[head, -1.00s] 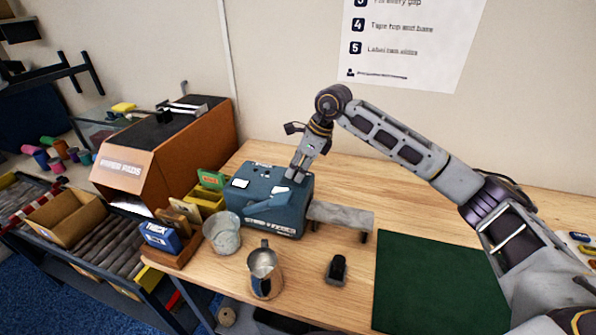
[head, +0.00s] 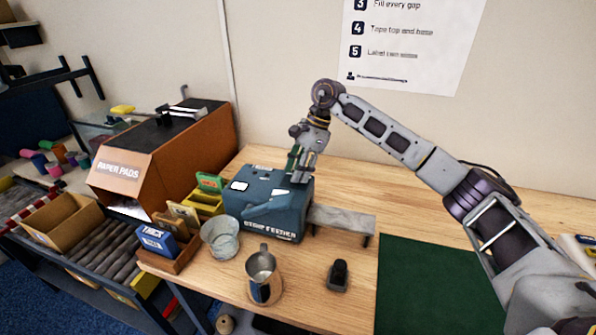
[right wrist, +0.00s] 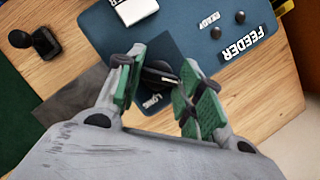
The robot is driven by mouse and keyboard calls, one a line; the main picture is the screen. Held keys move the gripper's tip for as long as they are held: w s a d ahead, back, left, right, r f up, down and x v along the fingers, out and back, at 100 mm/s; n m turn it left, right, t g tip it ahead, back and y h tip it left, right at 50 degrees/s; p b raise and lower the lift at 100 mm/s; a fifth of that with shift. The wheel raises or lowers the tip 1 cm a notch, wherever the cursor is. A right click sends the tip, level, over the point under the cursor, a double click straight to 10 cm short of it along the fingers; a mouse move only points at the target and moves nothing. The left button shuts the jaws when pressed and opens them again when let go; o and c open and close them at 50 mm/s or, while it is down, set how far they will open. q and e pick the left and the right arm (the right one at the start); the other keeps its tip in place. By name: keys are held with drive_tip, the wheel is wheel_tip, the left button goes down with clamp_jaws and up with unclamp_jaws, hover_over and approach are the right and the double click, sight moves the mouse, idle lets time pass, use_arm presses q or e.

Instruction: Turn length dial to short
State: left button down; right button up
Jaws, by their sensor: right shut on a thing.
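The blue strip feeder (head: 270,222) stands on the wooden bench, left of centre in the head view. My right gripper (head: 300,180) points down onto the right end of its top. In the right wrist view its green-padded fingers (right wrist: 157,78) are shut on the dark length dial (right wrist: 157,76). A label that seems to read "LONG" (right wrist: 153,100) is beside the dial. The fingers partly hide the dial, so its exact setting cannot be read. In the head view the gripper hides it. My left gripper is not in view.
A grey outfeed ledge (head: 342,219) adjoins the feeder's right side. The orange paper-pads box (head: 165,160) is left. A green mat (head: 430,285) lies clear at right.

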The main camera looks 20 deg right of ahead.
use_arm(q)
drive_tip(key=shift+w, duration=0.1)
use_arm(e)
drive_tip(key=shift+n, duration=0.5)
drive_tip(key=o, duration=1)
drive_tip(key=shift+v, duration=0.75)
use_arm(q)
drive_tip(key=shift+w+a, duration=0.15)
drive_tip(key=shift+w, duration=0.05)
use_arm(e)
drive_tip(key=v, duration=1)
drive_tip(key=shift+w+r, duration=0.2)
drive_tip(key=shift+r, duration=0.05)
